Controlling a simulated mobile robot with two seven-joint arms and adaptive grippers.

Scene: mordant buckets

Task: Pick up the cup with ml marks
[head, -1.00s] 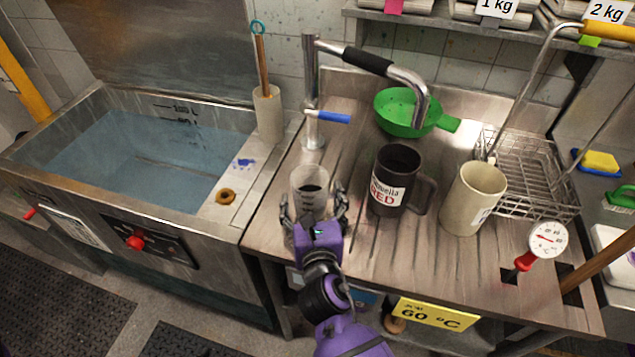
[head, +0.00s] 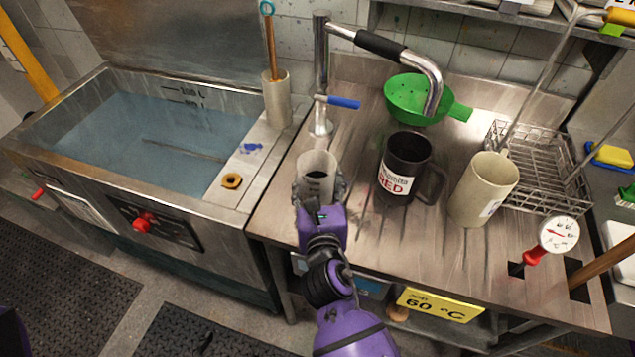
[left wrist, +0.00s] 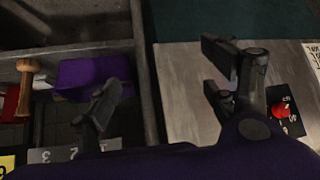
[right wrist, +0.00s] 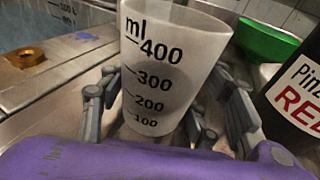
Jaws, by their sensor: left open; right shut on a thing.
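The cup with ml marks (head: 318,167) is a translucent white beaker near the left side of the steel draining board. In the right wrist view the cup (right wrist: 170,62) stands upright, with black marks from 100 to 400 facing me. My right gripper (head: 320,190) is shut on the cup, one finger on each side, low on its wall. The right gripper (right wrist: 164,92) also shows there. I cannot tell whether the cup's base touches the board. My left gripper (left wrist: 160,78) is open and empty, away from the cup.
A black mug (head: 403,165) stands right of the cup, with a cream jug (head: 483,190) beyond it. A green colander (head: 415,100) sits behind under the tap (head: 395,52). A water-filled basin (head: 140,140) is at the left. A dial thermometer (head: 558,235) is at the right.

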